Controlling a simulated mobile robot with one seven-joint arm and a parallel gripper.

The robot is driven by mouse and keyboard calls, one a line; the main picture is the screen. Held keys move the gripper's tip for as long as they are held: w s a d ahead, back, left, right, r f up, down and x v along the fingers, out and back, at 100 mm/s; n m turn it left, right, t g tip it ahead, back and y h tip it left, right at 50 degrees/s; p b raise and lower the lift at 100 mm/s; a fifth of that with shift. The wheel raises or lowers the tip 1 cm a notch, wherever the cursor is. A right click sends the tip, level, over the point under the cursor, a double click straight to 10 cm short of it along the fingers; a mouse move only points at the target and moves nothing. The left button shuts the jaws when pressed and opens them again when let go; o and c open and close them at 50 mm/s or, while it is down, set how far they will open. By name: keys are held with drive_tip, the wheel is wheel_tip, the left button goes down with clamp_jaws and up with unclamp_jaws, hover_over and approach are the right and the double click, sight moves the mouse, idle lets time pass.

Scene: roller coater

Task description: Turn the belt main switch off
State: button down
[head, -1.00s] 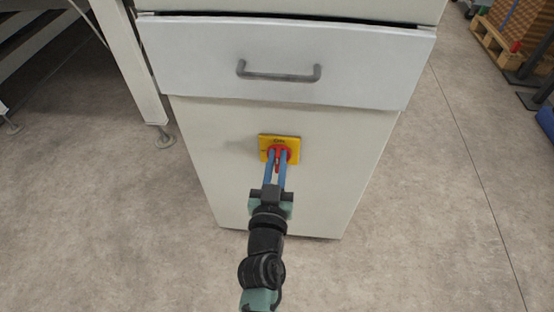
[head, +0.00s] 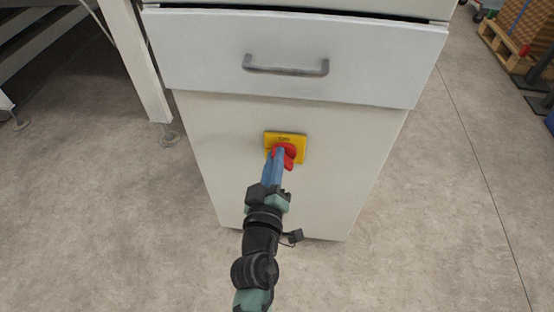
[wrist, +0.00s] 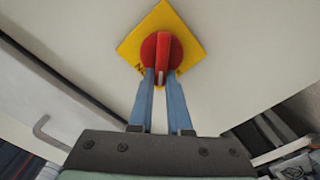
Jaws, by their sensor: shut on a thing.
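The belt main switch is a red rotary knob (head: 286,152) on a yellow square plate (head: 299,141), on the front of a pale cabinet below its drawer. In the wrist view, the red knob (wrist: 163,55) has a raised grip bar, and the yellow plate (wrist: 190,37) appears as a diamond. My gripper (head: 275,156) reaches up to the knob with two blue fingers. In the wrist view, the fingertips (wrist: 161,74) stand on either side of the bar's lower end, shut on it. The fingers partly hide the knob in the head view.
The cabinet (head: 290,190) has a drawer with a grey handle (head: 286,69) above the switch. A white machine leg (head: 150,75) stands at the left. A wooden pallet (head: 505,45) lies far right.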

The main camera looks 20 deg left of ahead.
drive_tip(key=shift+s+a+f+n+b, duration=0.15)
drive_tip(key=shift+f+n, duration=0.15)
drive_tip(key=shift+n, duration=1.3)
drive_tip(key=shift+w+a+f+n+b, duration=0.1)
drive_tip(key=shift+f+n+b, duration=0.15)
drive_tip(key=shift+n, duration=1.35)
drive_tip(key=shift+s+a+f+n+b, duration=0.1)
drive_tip(key=shift+f+n, duration=0.25)
drive_tip(key=shift+n, duration=1.25)
drive_tip(key=c, duration=0.9)
unclamp_jaws()
drive_tip(key=shift+o, duration=0.2)
drive_tip(key=b+v, duration=0.1)
drive_tip(key=v, duration=1.2)
drive_tip(key=shift+b, duration=0.35)
